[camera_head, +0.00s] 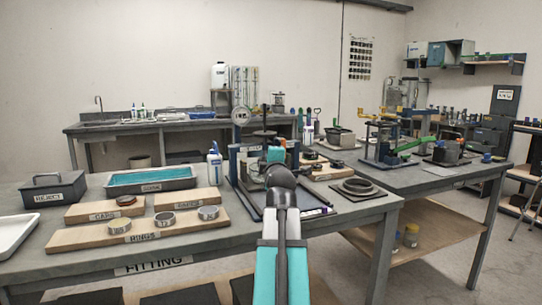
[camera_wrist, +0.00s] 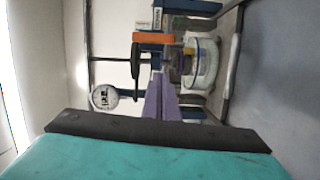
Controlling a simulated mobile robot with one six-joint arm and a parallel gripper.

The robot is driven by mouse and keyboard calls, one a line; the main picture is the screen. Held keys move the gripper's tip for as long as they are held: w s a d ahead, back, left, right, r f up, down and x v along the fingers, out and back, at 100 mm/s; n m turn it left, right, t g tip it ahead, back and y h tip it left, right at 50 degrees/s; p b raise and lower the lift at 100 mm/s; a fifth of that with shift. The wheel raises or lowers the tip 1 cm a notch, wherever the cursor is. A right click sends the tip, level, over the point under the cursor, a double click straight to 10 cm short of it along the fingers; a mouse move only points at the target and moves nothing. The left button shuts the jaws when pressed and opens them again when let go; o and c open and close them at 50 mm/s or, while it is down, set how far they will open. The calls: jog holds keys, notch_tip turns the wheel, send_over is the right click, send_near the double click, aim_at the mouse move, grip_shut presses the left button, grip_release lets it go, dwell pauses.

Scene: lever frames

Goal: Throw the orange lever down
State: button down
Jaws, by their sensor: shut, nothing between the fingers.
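An orange bar (camera_wrist: 153,38), which looks like the orange lever, lies across the upper middle of the wrist view, among blue and metal parts of a bench fixture. I cannot tell its full shape or its pivot. In the head view I cannot make it out; my arm covers part of the fixture (camera_head: 241,172). My gripper shows in the wrist view as two purple fingers (camera_wrist: 159,78), shut and empty. Their tips point towards the fixture, below the orange bar in the picture, with a gap visible between them and the bar.
A round gauge (camera_wrist: 104,97), a black handwheel (camera_wrist: 135,60) and a clear cylinder (camera_wrist: 203,62) lie around the fingers. A spray bottle (camera_head: 214,165) and wooden boards with rings (camera_head: 88,236) stand left on the bench. A dark plate with a ring (camera_head: 358,188) lies right.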

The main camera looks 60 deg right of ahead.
jog(key=b+v, duration=0.1)
jog(key=v, duration=0.6)
jog(key=shift+s+a+b, duration=0.25)
jog(key=shift+b, duration=0.05)
jog(key=shift+f, duration=0.1)
jog(key=shift+s, duration=0.1)
dwell(0.5)
